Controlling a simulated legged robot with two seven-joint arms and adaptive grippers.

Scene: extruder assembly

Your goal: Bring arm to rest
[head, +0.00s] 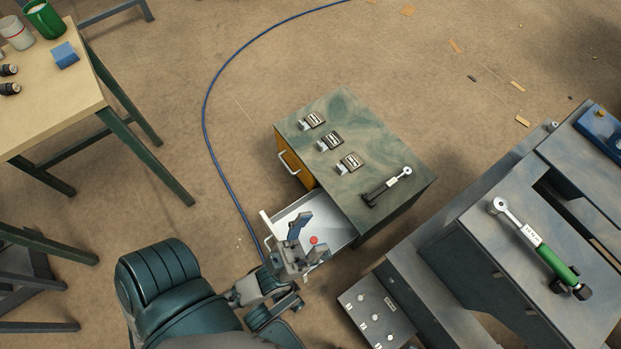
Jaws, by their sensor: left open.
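My left arm comes in from the lower left, and my left gripper (297,232) is open over the pulled-out white drawer (337,227) of the green-topped cabinet (385,140). A small red round thing (313,240) shows in the drawer beside the gripper. I see nothing held between the fingers. Whether the gripper touches the drawer I cannot tell, and it hides part of the drawer's inside. My right gripper is not in view.
On the cabinet top lie several small metal parts (331,140) and a black-handled tool (387,187). A grey bench (470,240) with a green-handled wrench (540,248) stands at the right. A wooden table (60,95) stands at the left. A blue cable (206,105) crosses the floor.

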